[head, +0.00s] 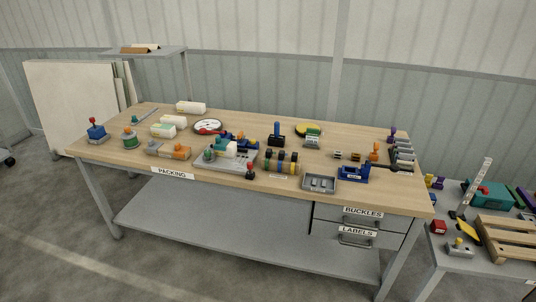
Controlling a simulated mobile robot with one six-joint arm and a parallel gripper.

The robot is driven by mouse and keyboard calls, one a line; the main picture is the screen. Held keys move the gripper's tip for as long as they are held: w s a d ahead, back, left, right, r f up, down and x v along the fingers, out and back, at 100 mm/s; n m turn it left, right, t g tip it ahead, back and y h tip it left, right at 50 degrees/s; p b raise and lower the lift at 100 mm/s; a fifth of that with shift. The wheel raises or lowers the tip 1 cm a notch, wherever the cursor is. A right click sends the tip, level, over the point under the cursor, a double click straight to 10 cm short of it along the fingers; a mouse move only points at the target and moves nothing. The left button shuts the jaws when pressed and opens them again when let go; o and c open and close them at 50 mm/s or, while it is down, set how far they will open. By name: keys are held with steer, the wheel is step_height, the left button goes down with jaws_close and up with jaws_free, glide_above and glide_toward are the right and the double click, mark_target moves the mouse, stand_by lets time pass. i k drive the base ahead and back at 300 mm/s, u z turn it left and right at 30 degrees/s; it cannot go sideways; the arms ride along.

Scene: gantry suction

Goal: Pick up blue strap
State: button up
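Several blue things lie on the wooden packing table (225,185), and I cannot tell for sure which is the blue strap. Blue pieces (240,138) lie on a grey tray (228,163) near the middle, beside a white block. A blue block with a red knob (96,131) stands at the left end. A dark blue upright object (277,134) stands behind a row of coloured rolls (281,160). A blue holder (353,173) sits at the front right. My gripper is not in view.
White rolls (190,107) lie at the back left. An empty grey tray (319,183) is at the front edge. Labelled drawers (358,227) hang below. A side table (470,260) with a pallet stands right. Open floor (60,235) is left and in front.

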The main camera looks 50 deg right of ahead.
mark_target(281, 154)
steer(key=u, duration=0.15)
steer(key=i, duration=1.25)
steer(key=z, duration=0.05)
